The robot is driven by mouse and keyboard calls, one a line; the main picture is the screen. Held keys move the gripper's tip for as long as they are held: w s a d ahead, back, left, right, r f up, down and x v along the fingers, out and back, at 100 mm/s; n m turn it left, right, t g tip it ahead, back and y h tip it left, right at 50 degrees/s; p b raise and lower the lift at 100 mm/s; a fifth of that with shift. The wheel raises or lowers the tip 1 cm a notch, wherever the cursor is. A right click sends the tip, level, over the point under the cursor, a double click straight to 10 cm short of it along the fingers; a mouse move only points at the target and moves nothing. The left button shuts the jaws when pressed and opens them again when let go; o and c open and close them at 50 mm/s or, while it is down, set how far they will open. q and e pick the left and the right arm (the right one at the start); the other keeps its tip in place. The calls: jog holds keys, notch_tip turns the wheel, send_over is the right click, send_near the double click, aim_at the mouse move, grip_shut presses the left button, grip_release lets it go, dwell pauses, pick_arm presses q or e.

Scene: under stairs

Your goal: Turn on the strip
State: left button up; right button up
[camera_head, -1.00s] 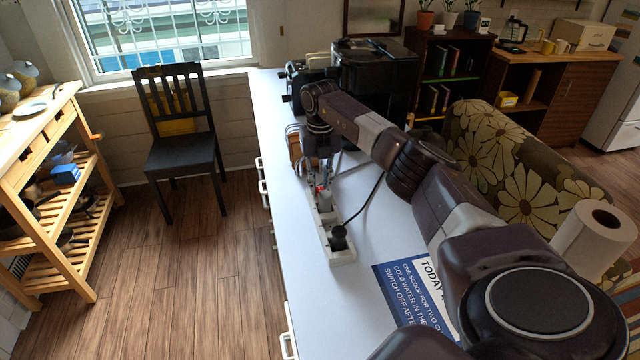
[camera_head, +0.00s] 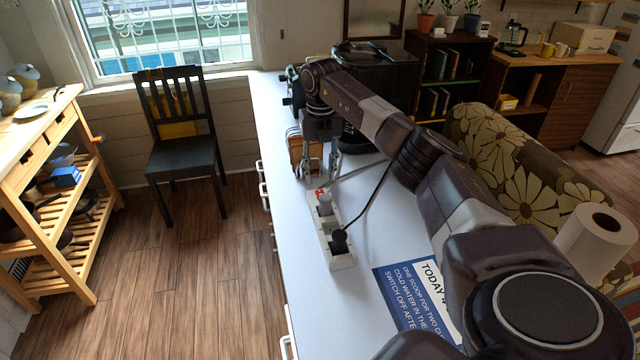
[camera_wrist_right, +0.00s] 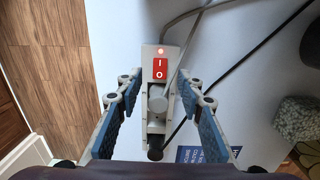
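The white power strip (camera_head: 341,257) lies lengthwise on the white counter. A grey plug (camera_head: 325,205) and a black plug (camera_head: 339,241) sit in it, with cords running off to the right. Its red switch (camera_head: 320,192) is at the far end. My right gripper (camera_head: 319,173) is open and empty, pointing down above the strip's far end, apart from the switch. Its blue-padded fingers flank the strip in the wrist view. My left gripper is out of view.
A brown and metal rack-like object (camera_head: 304,150) stands just behind my right gripper, with a dark appliance (camera_head: 372,85) beyond. A blue printed sign (camera_head: 405,290) lies right of the strip, near a paper roll (camera_head: 594,238).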

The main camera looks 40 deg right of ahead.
aim_at(320, 193)
notch_tip(320, 193, up, 7)
jog(key=shift+f, duration=0.2)
jog(key=shift+a, duration=0.1)
dwell(0.5)
